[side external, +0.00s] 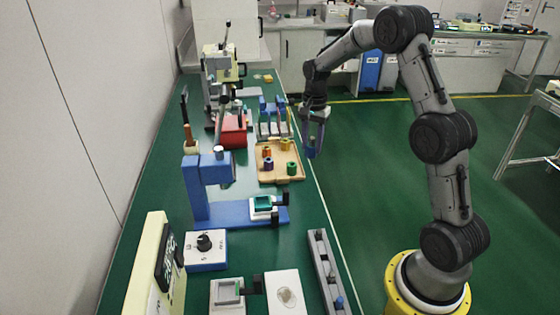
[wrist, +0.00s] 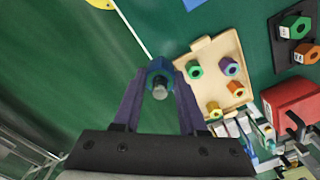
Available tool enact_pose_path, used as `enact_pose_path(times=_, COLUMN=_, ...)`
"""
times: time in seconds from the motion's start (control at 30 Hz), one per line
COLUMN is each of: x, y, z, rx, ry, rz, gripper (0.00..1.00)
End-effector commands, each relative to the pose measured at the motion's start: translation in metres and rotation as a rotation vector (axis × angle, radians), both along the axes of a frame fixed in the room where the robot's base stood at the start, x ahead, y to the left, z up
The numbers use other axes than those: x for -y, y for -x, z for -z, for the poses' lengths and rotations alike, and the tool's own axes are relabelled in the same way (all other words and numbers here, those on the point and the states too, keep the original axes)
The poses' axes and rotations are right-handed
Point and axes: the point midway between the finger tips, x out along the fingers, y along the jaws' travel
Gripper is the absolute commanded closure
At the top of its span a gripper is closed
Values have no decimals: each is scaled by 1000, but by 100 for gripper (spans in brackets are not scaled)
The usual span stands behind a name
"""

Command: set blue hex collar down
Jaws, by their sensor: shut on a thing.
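My gripper (wrist: 158,80) is shut on the blue hex collar (wrist: 159,65), which sits between its fingertips in the wrist view. A short grey cylindrical piece shows at the collar's near side. In the side view my gripper (side external: 313,140) hangs at the right edge of the green bench, with the blue collar (side external: 310,153) at its tip. It is beside the wooden tray (side external: 266,177), which is to its left. It looks raised; the exact height is unclear.
The tray holds green (side external: 291,168), purple (side external: 268,163), orange (side external: 267,151) and yellow (side external: 285,144) collars. A red box (side external: 231,131) and a blue rack (side external: 272,108) stand behind it. A blue press (side external: 205,190) stands nearer. Bare bench (side external: 315,212) lies in front of the tray.

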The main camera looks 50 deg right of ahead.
Motion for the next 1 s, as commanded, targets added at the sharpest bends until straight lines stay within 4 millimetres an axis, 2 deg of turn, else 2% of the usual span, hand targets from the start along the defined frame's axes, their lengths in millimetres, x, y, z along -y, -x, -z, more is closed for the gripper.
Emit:
enact_pose_path(times=0.17, x=13, y=-21, z=12, rx=1, ry=1, rz=6, gripper=100)
enact_pose_path(times=0.53, x=43, y=-82, z=43, rx=1, ry=1, rz=6, gripper=100)
enact_pose_path(times=0.8, x=57, y=-110, z=83, rx=1, ry=1, rz=6, gripper=100)
enact_pose_path(times=1.0, x=61, y=-118, z=92, rx=3, ry=2, rz=6, gripper=100)
